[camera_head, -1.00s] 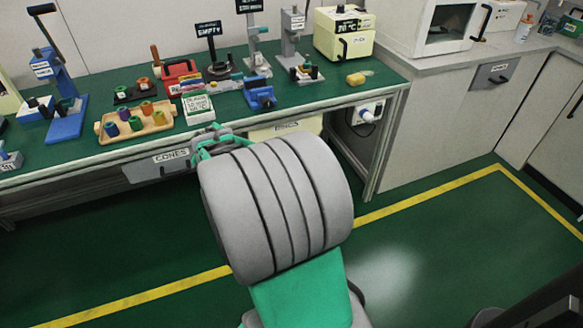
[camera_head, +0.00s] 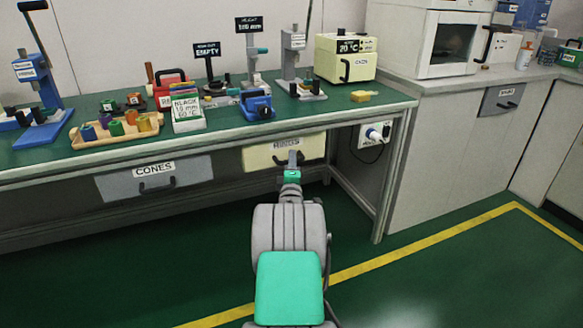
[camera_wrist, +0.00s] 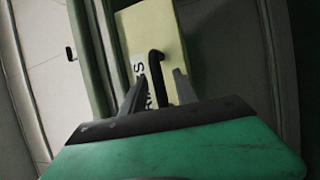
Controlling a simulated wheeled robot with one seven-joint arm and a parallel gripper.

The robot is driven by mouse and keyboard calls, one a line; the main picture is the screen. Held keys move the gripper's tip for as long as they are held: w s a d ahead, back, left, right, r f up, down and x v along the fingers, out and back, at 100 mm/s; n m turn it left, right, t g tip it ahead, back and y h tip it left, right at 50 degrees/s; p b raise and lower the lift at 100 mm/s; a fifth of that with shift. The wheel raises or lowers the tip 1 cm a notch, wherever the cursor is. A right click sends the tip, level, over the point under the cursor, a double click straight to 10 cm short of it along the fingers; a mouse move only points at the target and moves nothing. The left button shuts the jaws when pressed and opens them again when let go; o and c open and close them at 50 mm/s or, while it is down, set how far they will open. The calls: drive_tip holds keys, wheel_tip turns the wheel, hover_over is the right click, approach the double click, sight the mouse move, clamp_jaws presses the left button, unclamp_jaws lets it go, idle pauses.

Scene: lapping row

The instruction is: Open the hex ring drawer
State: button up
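A cream drawer (camera_head: 262,157), its label seeming to read RINGS, sits under the bench top and looks shut. In the wrist view the drawer front (camera_wrist: 145,28) fills the upper middle, with its dark bar handle (camera_wrist: 156,68) and partly hidden label. My gripper (camera_head: 292,158) is in front of the drawer and hides part of its front. In the wrist view my gripper (camera_wrist: 158,88) is open, its two fingers apart with the handle showing between them. I cannot tell whether either finger touches the handle.
A grey drawer labelled CONES (camera_head: 155,178) is to the left under the bench. A socket box (camera_head: 376,136) and a bench leg (camera_head: 388,180) stand to the right. The green bench top (camera_head: 235,134) overhangs the drawers. The floor in front is clear.

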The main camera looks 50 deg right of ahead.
drive_tip(key=shift+w+d+r, duration=0.1)
drive_tip(key=shift+w+d, duration=0.05)
drive_tip(key=shift+c, duration=0.6)
clamp_jaws()
idle(0.8)
